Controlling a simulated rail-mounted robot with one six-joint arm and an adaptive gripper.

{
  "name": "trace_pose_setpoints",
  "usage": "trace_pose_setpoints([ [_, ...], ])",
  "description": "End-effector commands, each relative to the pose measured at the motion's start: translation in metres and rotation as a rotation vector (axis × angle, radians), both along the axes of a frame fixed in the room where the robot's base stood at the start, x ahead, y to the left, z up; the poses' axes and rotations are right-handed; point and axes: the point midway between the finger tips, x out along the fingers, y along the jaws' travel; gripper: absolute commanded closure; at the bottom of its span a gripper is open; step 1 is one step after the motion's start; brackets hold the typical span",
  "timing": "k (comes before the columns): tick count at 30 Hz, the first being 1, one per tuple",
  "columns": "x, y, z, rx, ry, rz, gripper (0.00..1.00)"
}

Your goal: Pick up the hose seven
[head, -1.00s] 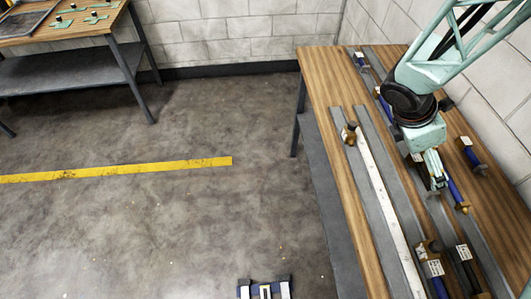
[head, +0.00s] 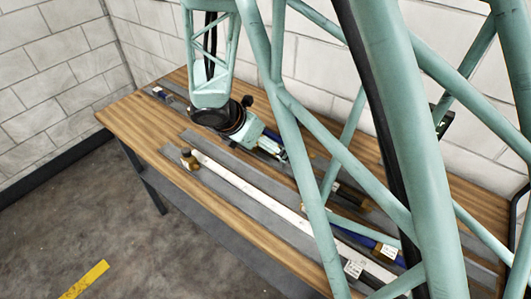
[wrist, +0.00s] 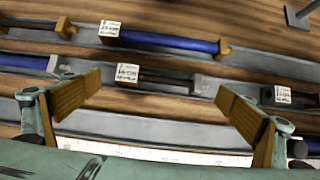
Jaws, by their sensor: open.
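My gripper (wrist: 157,95) is open over the table, with tan finger pads on both sides of the wrist view and nothing between them. In the head view my gripper (head: 270,147) is low over the bench. A dark hose (wrist: 168,80) with a white label (wrist: 128,73) lies just beyond the fingertips, between them in the picture. A blue hose (wrist: 170,42) with a label (wrist: 108,30) lies farther back. Another blue hose (wrist: 25,62) is at left, and a labelled dark one (wrist: 300,98) is at right. I cannot read which label marks hose seven.
The wooden table (head: 150,125) carries grey strips and a long white strip (head: 250,188). A brown-capped fitting (head: 188,160) stands near the strip's left end. More labelled blue hose (head: 372,240) lies at lower right. Block walls stand behind; my arm links hide much of the right side.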

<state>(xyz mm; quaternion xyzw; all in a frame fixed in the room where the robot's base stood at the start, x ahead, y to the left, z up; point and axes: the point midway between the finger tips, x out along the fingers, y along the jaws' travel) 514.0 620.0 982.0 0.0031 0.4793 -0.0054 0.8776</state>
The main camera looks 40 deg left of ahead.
Motion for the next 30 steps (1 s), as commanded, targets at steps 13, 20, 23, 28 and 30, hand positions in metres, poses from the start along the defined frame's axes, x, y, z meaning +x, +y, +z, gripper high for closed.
trace_pose_setpoints([
  [13,0.008,-0.001,-0.015,0.0,0.001,-0.001,0.0],
  [20,0.021,-0.001,-0.033,0.0,0.001,0.0,0.0],
  [23,0.025,0.0,-0.039,0.0,0.001,0.0,0.0],
  [28,0.028,-0.001,-0.044,0.0,0.001,0.0,0.0],
  [30,0.029,-0.001,-0.044,0.0,0.001,0.0,0.0],
])
